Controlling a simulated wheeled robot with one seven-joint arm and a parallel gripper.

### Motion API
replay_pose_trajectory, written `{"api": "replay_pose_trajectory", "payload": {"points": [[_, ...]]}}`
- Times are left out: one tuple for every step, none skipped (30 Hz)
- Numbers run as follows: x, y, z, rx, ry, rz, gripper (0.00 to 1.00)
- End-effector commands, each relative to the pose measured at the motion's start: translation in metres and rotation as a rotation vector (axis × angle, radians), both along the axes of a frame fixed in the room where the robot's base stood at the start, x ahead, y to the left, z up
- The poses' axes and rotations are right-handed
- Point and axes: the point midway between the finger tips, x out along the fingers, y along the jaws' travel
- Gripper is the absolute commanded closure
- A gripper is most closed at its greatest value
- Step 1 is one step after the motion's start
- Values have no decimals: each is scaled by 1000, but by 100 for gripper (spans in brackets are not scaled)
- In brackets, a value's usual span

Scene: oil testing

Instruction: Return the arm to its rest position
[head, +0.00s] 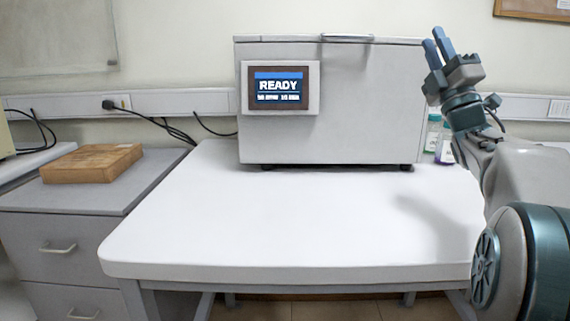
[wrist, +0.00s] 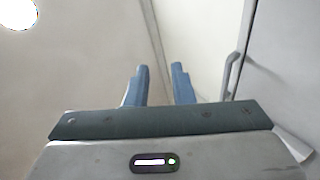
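My gripper (head: 437,48) is raised at the right of the head view, with its blue fingers pointing up. It is in front of the wall, beside the upper right edge of the grey testing machine (head: 370,110). In the wrist view the two fingers (wrist: 159,88) stand apart with a gap between them, and nothing is held. My arm comes up from the lower right of the head view, over the right side of the white table (head: 290,230).
The machine's screen (head: 279,87) reads READY and its lid looks closed. Bottles (head: 433,132) stand right of the machine, partly hidden by my arm. A wooden block (head: 92,163) lies on the grey cabinet (head: 60,225) at left. The table's front is clear.

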Motion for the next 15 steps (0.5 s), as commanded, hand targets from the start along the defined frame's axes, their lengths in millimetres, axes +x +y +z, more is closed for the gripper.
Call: {"api": "replay_pose_trajectory", "payload": {"points": [[3, 1, 8, 33, 37, 5, 78], [5, 0, 8, 57, 62, 9, 78], [7, 0, 9, 91, 97, 11, 78], [10, -1, 9, 118, 127, 14, 78], [12, -1, 10, 146, 158, 16, 78], [15, -2, 9, 191, 207, 21, 78], [17, -1, 9, 227, 244, 25, 78], [19, -1, 8, 265, 285, 30, 78], [22, -1, 5, 324, 348, 36, 78], [23, 0, 2, 373, 398, 39, 78], [24, 2, -2, 421, 450, 44, 78], [25, 4, -9, 488, 521, 48, 78], [24, 6, -15, 538, 572, 51, 78], [24, 8, -22, 588, 624, 53, 78], [21, 12, -32, 654, 694, 54, 78]]}}
